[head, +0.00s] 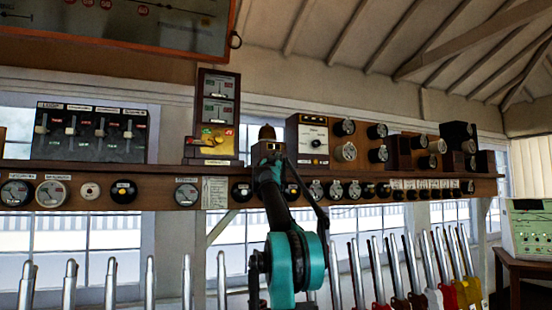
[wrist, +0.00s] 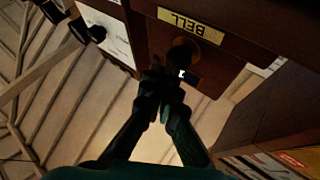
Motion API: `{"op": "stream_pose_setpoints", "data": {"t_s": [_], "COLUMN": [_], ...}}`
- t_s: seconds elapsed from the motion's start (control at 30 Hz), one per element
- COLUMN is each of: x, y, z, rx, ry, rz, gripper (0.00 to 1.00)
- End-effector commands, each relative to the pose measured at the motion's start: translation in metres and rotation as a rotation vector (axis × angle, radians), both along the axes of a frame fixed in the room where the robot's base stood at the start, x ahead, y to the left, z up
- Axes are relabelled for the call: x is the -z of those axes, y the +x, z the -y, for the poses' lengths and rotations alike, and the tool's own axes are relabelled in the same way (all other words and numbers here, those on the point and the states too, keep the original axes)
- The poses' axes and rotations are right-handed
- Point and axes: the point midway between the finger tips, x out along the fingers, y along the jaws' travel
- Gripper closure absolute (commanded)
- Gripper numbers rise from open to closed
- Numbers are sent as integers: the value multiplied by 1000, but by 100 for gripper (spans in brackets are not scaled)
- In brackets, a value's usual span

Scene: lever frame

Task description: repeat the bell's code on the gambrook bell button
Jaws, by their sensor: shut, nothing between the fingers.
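In the wrist view a wooden case carries a yellow plate (wrist: 181,26) reading BELL. Just below the plate is a dark brown round bell button (wrist: 183,50), partly hidden by my fingertips. My gripper (wrist: 168,80) is shut and empty, its fingertips at the lower edge of the button. I cannot tell whether they touch it. In the head view my arm reaches up to a small wooden box with a dome-shaped top (head: 267,132) on the shelf. The fingertips are not clear there, and I cannot read the name Gambrook.
An instrument with red and yellow parts (head: 212,138) stands left of my arm, and a wooden case with a white dial (head: 313,137) to its right. The shelf (head: 120,172) carries several gauges and knobs. Several upright levers (head: 358,270) stand below it.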

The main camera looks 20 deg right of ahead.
Motion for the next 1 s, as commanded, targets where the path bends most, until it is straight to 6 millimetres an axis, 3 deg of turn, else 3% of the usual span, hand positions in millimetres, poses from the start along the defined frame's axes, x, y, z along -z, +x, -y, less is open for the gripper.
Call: {"op": "stream_pose_setpoints", "data": {"t_s": [1.0], "x": [0], "y": [11], "z": [-1], "rx": [0], "ry": [0], "rz": [0], "gripper": [100]}}
